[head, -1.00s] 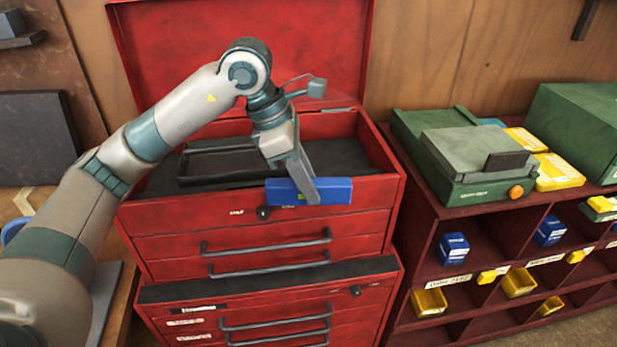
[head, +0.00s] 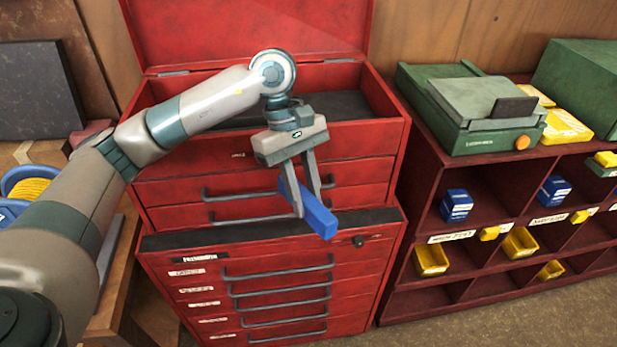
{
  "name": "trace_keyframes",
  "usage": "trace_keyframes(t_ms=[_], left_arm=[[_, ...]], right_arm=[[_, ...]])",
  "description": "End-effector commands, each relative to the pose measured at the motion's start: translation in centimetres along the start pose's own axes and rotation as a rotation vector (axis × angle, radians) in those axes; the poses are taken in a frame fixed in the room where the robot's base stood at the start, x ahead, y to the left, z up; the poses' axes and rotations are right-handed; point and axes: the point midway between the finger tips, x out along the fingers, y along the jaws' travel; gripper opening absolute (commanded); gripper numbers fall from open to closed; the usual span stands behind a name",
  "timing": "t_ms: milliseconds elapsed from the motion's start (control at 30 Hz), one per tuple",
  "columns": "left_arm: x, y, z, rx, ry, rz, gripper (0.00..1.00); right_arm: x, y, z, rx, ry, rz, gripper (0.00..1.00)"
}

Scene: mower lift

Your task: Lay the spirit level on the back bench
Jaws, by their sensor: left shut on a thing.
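The spirit level is a blue bar (head: 318,217) in the head view. My left gripper (head: 307,205) is shut on it, with one finger on each side, and holds it in the air in front of the red tool chest. The bar is tilted, its near end pointing down and to the right. My right gripper is not in view. I cannot tell which surface is the back bench; part of a wooden worktop (head: 108,290) shows at the left, largely behind my left arm.
The red tool chest (head: 350,155) stands open-lidded behind the gripper, its drawer handles sticking out. To its right is a dark red shelf unit (head: 405,265) with blue and yellow bins and a green case (head: 470,130) on top. A yellow-wound reel (head: 30,188) lies at the left.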

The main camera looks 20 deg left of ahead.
Motion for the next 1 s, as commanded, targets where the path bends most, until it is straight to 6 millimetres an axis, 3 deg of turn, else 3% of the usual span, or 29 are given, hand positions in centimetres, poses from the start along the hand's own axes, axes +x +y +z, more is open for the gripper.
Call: trace_keyframes(t_ms=[33, 200, 433, 667, 1000], left_arm=[[1.8, -0.3, -0.4, 0.08, -0.001, -0.032, 0.0], [5.9, -1.7, -1.3, 0.39, -0.002, -0.153, 0.0], [10.3, -3.5, -2.4, 0.757, -0.009, -0.297, 0.0], [12.1, -4.4, -2.8, 0.94, -0.02, -0.371, 0.0], [12.3, -4.5, -2.9, 0.967, -0.022, -0.383, 0.0]], right_arm=[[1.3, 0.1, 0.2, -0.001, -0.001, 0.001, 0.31], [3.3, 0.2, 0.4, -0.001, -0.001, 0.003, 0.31], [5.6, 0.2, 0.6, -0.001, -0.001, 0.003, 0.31], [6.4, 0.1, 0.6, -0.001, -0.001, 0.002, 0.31], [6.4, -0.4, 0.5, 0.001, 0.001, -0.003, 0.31]])
